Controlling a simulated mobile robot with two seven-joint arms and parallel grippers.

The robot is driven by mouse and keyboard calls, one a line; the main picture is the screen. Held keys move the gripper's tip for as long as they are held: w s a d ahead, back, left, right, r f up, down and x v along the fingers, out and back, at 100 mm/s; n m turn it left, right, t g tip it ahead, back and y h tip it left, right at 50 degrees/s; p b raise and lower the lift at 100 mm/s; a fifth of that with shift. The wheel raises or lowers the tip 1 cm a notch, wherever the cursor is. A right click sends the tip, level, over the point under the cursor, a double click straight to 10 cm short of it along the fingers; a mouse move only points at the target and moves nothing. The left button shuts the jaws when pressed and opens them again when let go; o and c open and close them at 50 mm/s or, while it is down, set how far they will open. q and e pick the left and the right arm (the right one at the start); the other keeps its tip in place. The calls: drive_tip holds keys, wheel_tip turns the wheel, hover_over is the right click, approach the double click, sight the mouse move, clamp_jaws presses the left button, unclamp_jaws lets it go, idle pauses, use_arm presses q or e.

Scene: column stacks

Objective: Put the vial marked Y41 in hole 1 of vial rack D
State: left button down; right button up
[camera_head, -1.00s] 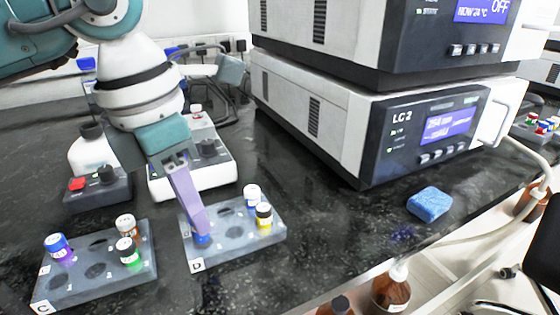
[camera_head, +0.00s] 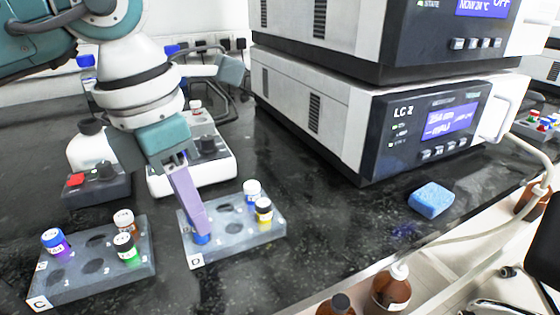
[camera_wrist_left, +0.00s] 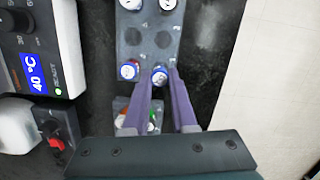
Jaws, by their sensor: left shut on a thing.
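Vial rack D (camera_head: 225,248) is a grey block with a "D" label at its near left corner. My left gripper (camera_head: 198,226) points down at its left end, with its purple fingers shut on a blue vial (camera_head: 202,238) at the near left hole. In the left wrist view this vial's pale, blue-rimmed top (camera_wrist_left: 160,75) is between the fingers. Its mark is too small to read, and I cannot tell how deep it sits. Another blue-rimmed vial (camera_wrist_left: 128,71) stands beside it. A white-capped blue vial (camera_head: 252,188) and a yellow vial (camera_head: 264,210) stand at the right end. My right gripper is not in view.
Rack C (camera_head: 90,285) stands to the left, holding several vials. Behind are a hotplate-like device (camera_head: 215,165), a white bottle (camera_head: 90,145) and stacked LC instruments (camera_head: 360,120). A blue sponge (camera_head: 431,200) lies on the right; the bench between is clear.

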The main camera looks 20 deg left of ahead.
use_arm(q)
drive_tip(key=shift+f, duration=0.25)
drive_tip(key=shift+f+b, duration=0.35)
drive_tip(key=shift+b, duration=0.2)
drive_tip(key=shift+c, duration=1.8)
unclamp_jaws()
drive_tip(key=shift+r, duration=0.1)
drive_tip(key=shift+a+r+p, duration=0.1)
drive_tip(key=shift+r+p, duration=1.2)
drive_tip(key=shift+r, duration=0.15)
drive_tip(key=shift+r+p, duration=1.2)
drive_tip(key=shift+r, duration=0.3)
